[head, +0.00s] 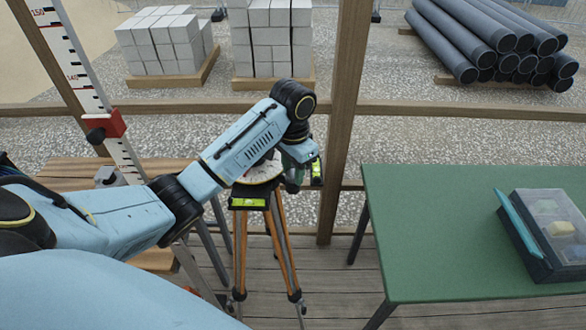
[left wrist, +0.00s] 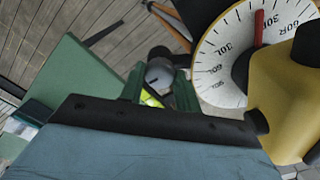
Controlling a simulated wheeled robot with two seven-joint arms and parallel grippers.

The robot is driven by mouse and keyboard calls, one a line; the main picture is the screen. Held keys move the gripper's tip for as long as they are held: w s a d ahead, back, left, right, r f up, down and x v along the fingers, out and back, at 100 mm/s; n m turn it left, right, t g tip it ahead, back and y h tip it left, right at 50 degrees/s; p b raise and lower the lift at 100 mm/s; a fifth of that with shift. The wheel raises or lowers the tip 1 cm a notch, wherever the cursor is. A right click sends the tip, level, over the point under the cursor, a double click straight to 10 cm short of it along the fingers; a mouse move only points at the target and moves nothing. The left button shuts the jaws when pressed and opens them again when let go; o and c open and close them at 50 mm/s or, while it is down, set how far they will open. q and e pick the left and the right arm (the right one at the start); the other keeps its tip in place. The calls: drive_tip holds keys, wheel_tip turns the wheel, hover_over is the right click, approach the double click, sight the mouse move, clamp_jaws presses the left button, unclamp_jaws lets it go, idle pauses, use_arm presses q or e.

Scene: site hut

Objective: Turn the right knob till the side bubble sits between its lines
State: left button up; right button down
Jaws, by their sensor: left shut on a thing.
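The levelling instrument, with a white numbered dial (head: 262,170), stands on a wooden-legged tripod (head: 283,240). My left arm covers much of it. A bright green front vial (head: 249,202) and a side vial (head: 316,171) show; their bubbles are too small to read. My left gripper (head: 293,184) is at the instrument's right side. In the left wrist view its green fingers (left wrist: 160,90) are shut on the round grey right knob (left wrist: 160,74). The dial with a red pointer (left wrist: 258,28) and the yellow body (left wrist: 283,92) show there too. My right gripper is out of view.
A green table (head: 450,220) with a lidded box (head: 545,230) stands at the right. A wooden post (head: 343,110) rises just behind the tripod. A measuring staff (head: 82,75) leans at the left. Blocks (head: 270,40) and pipes (head: 480,45) lie outside.

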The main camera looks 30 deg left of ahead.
sight(293, 173)
use_arm(q)
drive_tip(key=shift+r+n, duration=0.1)
drive_tip(key=shift+n, duration=2.1)
drive_tip(key=o, duration=1)
drive_tip(key=shift+w+a+r, duration=0.1)
drive_tip(key=shift+r, duration=0.45)
wheel_tip(293, 173, up, 12)
drive_tip(key=shift+r, duration=0.1)
